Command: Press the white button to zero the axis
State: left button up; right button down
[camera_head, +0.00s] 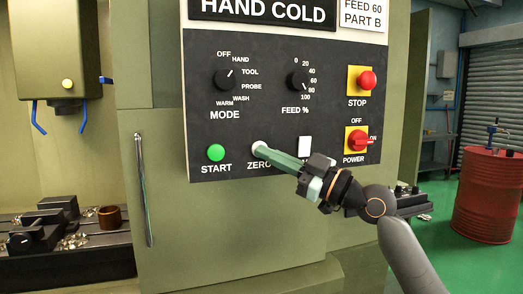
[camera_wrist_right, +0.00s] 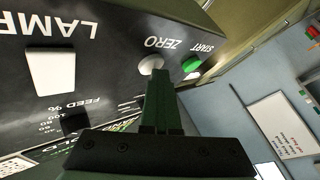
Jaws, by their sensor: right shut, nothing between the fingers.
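The round white ZERO button (camera_head: 257,146) is on the lower part of the black control panel (camera_head: 270,120), between the green START button (camera_head: 216,152) and a white rectangular LAMP switch (camera_head: 305,146). My right gripper (camera_head: 268,153) is shut and empty, its long green fingers pointing at the white button. The fingertips overlap the button's lower right edge in the head view. In the right wrist view the fingertips (camera_wrist_right: 158,76) are right at the white button (camera_wrist_right: 150,64); I cannot tell whether they touch it or whether it is pressed in. My left gripper is not in view.
The panel also bears a MODE knob (camera_head: 224,79), a FEED knob (camera_head: 298,80), a red STOP button (camera_head: 367,81) and a red POWER switch (camera_head: 357,140). A door handle (camera_head: 143,190) is at the left. A red drum (camera_head: 487,195) stands at the far right.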

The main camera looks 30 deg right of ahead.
jog(key=shift+f, duration=0.15)
jog(key=shift+s+a+b, duration=0.1)
jog(key=shift+s+b, duration=0.4)
jog(key=shift+s, duration=0.3)
jog(key=s+b, duration=0.1)
jog(key=s, duration=0.1)
jog(key=s+a+b, duration=0.1)
jog(key=s, duration=0.2)
jog(key=shift+a, duration=0.1)
dwell(0.6)
